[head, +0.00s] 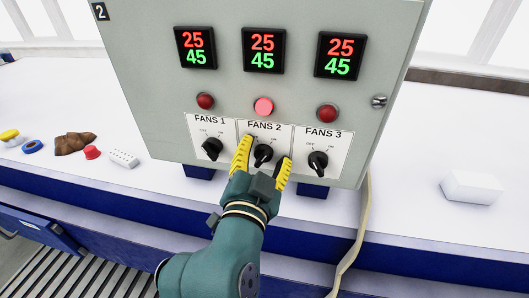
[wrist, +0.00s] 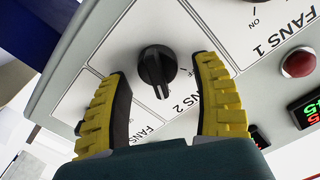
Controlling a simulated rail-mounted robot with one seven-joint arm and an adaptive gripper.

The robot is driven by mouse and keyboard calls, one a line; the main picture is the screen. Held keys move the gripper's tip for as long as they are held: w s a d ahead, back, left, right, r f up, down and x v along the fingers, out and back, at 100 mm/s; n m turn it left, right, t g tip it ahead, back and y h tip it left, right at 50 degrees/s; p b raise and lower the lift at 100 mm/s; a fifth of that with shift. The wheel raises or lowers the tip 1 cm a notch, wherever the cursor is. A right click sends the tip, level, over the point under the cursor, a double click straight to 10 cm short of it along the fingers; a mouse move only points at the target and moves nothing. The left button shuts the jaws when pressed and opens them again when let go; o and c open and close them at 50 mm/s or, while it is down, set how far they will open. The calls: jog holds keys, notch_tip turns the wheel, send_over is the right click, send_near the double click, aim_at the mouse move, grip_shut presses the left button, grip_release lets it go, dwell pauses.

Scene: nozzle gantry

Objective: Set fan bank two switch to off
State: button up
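The FANS 2 switch (head: 263,153) is a black rotary knob in the middle of the panel's lower row. It also shows in the wrist view (wrist: 157,66), with its grip ridge pointing down the picture, toward the FANS 3 side. In the head view its pointer seems turned toward the right, ON side. My gripper (head: 265,156) is open, with one yellow finger on each side of this knob. In the wrist view gaps show between both fingers and the knob. The red lamp (head: 264,107) above FANS 2 looks brighter than its neighbours.
The FANS 1 knob (head: 212,149) and FANS 3 knob (head: 318,163) are close on either side. The grey cabinet (head: 150,90) carries displays above. A cable (head: 355,235) hangs at right. Small items and a white block (head: 471,188) lie on the bench.

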grip_shut()
jog(key=shift+n, duration=0.4)
jog(key=n, duration=0.4)
jog(key=n+p, duration=0.1)
jog(key=shift+a+n, duration=0.3)
jog(key=shift+n, duration=0.1)
jog(key=n, duration=0.2)
jog(key=n+p, duration=0.1)
jog(key=n, duration=0.2)
jog(key=shift+w+a+f+p, duration=0.1)
jog(key=shift+a+f+p, duration=0.1)
jog(key=shift+p, duration=0.1)
jog(key=shift+n, duration=0.3)
jog(key=shift+c, duration=1.7)
grip_release()
jog(key=o, duration=0.4)
jog(key=shift+r, duration=0.15)
